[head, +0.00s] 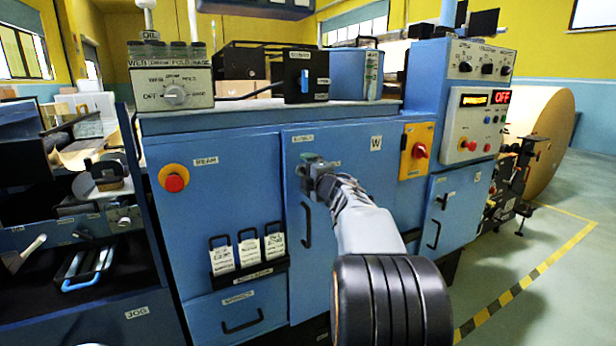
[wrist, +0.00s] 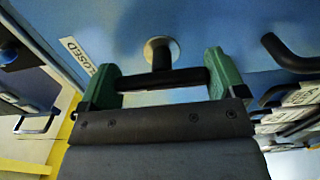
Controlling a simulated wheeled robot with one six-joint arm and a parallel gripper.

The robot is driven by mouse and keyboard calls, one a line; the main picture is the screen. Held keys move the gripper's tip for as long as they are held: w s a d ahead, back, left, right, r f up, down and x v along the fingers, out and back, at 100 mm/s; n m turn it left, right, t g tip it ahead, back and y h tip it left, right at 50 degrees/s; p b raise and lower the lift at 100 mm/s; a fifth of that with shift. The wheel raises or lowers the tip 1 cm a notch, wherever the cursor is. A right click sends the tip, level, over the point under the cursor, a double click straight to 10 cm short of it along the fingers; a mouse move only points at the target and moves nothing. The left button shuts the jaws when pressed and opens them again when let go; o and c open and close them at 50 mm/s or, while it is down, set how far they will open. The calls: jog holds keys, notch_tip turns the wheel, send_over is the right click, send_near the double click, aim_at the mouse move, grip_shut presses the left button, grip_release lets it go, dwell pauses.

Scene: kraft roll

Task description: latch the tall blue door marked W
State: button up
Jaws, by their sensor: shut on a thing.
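The tall blue door (head: 345,260) marked W (head: 376,143) is in the middle of the blue machine front in the head view and looks flush with it. Its black pull handle (head: 306,226) is on its left side. My gripper (head: 318,176) is at the door's upper left and hides the latch there. In the wrist view, the green fingers of my gripper (wrist: 163,82) are shut on the black latch handle (wrist: 165,77), one at each end. The handle joins a round silver base (wrist: 161,50) on the door.
Left of the door are a red button (head: 174,183) on a yellow ring and a rack of tags (head: 248,262). To the right are a red rotary switch (head: 420,151) and a smaller blue door (head: 448,208).

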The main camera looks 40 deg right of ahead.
dwell(0.4)
jog(key=o, duration=0.6)
jog(key=shift+o, duration=0.2)
jog(key=shift+s, duration=0.1)
jog(key=s+a+p, duration=0.1)
jog(key=s, duration=1.2)
jog(key=shift+s+a, duration=0.25)
jog(key=shift+a, duration=0.15)
